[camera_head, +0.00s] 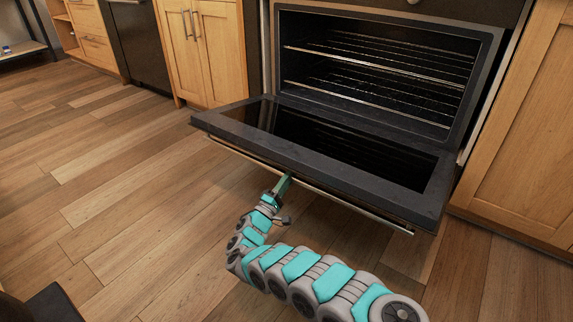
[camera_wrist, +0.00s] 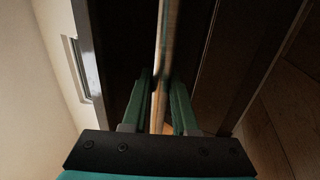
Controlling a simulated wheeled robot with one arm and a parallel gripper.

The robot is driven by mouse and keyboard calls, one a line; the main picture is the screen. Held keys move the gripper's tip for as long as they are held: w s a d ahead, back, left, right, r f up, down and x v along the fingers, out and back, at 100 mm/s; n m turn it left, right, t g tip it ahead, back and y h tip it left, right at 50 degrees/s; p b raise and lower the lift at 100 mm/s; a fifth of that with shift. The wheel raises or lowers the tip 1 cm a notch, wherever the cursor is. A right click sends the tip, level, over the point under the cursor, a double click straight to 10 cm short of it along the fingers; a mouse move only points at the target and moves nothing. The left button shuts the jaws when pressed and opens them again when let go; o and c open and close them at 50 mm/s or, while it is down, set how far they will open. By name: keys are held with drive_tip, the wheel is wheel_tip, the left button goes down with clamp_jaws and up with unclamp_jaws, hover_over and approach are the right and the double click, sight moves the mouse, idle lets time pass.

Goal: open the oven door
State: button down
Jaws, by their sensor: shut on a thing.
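The oven door (camera_head: 330,150) is swung down and lies about level in front of the oven cavity (camera_head: 375,70), where several wire racks show. The door's long metal handle (camera_head: 345,202) runs along its front edge. My gripper (camera_head: 284,181) is at the handle, left of its middle, reaching up from below. In the wrist view the two green fingers of my gripper (camera_wrist: 161,92) stand on either side of the handle bar (camera_wrist: 163,50) and are shut on it. The exact contact is dark and partly hidden.
Wooden cabinets stand left (camera_head: 205,50) and right (camera_head: 525,130) of the oven. A dark appliance (camera_head: 138,40) is farther left. The wooden floor (camera_head: 110,190) is open to the left of the door. A dark object shows at the bottom left corner.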

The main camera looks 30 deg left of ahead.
drive_tip(key=shift+f+t, duration=0.5)
drive_tip(key=shift+f, duration=1.25)
drive_tip(key=c, duration=0.7)
unclamp_jaws()
drive_tip(key=v, duration=0.8)
